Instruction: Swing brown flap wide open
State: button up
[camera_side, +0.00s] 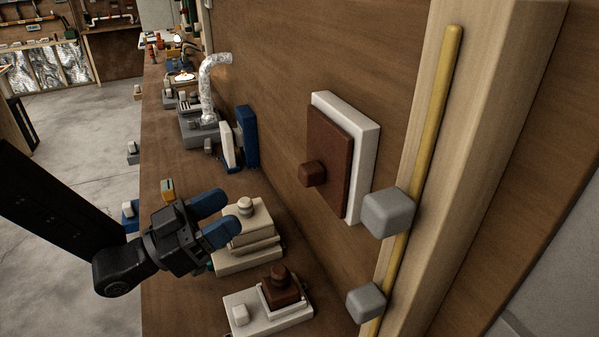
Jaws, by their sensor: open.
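The brown flap (333,150) is a flat panel with a brown block knob (312,174) near its lower left side. It lies against a white box (366,175) on the brown wall and looks shut. My gripper (226,218) has blue fingertips and is open and empty. It is left of and below the flap, well apart from it, in front of a cream box. Part of the cream box is hidden behind the fingers.
The cream box (254,222) and a white base with a brown knob (281,287) stand on the bench below the flap. Grey blocks (387,212) and a yellow rod (437,120) run along the wooden post at right. Blue and white blocks (246,135) stand behind.

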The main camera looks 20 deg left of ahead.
aim_at(300, 173)
jog(key=shift+m+h, duration=0.3)
jog(key=shift+h, duration=0.6)
jog(key=x, duration=0.4)
jog(key=d+x, duration=0.1)
jog(key=x, duration=0.4)
jog(key=s+x, duration=0.1)
jog(key=x, duration=0.3)
jog(key=shift+d, duration=0.3)
jog(key=shift+c, duration=0.3)
grip_shut()
